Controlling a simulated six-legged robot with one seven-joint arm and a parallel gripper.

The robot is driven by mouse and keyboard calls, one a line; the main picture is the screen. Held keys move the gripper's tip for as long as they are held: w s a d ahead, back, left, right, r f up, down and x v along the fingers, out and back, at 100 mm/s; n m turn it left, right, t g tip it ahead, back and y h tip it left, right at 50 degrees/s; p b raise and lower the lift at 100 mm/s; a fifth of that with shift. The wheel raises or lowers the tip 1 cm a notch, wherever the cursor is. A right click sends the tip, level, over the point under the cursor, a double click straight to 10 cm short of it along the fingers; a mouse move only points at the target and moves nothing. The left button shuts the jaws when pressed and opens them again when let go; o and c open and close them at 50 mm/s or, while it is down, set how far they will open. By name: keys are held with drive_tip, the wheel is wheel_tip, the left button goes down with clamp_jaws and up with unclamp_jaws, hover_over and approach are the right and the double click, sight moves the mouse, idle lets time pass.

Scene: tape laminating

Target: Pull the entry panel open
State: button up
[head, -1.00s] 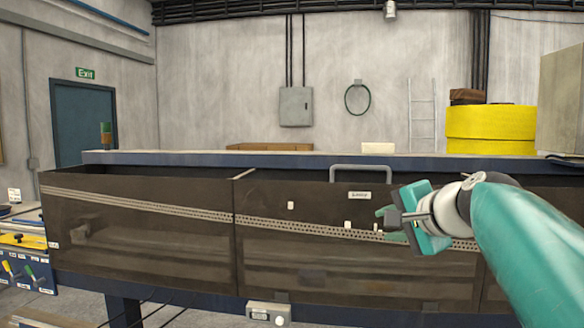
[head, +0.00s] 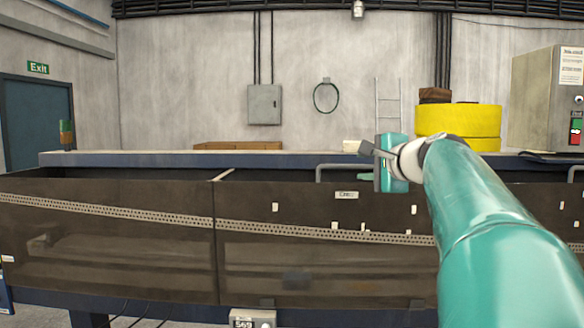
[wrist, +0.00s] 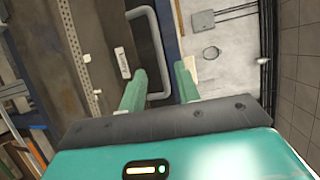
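The entry panel (head: 320,265) is a dark see-through panel on the front of the long machine, with a small white label (head: 346,194). It looks upright and closed. Its grey bar handle (head: 318,173) stands at the top edge; its right part is hidden behind my gripper (head: 372,158). In the wrist view the handle (wrist: 157,45) passes between the two green fingers of my gripper (wrist: 160,69), which are apart. The label (wrist: 122,62) lies to the left. Whether the fingers touch the bar or are level with it, I cannot tell.
A blue beam (head: 120,159) runs along the machine's top behind the panel. Another dark panel (head: 100,240) adjoins on the left. A yellow roll (head: 458,122) and a grey cabinet (head: 540,100) stand at the back right. A small box (head: 252,319) is below the panel.

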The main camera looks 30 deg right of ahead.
sight(350, 167)
drive_tip(key=x, duration=0.9)
drive_tip(key=shift+w+f, duration=0.1)
drive_tip(key=shift+w, duration=0.25)
clamp_jaws()
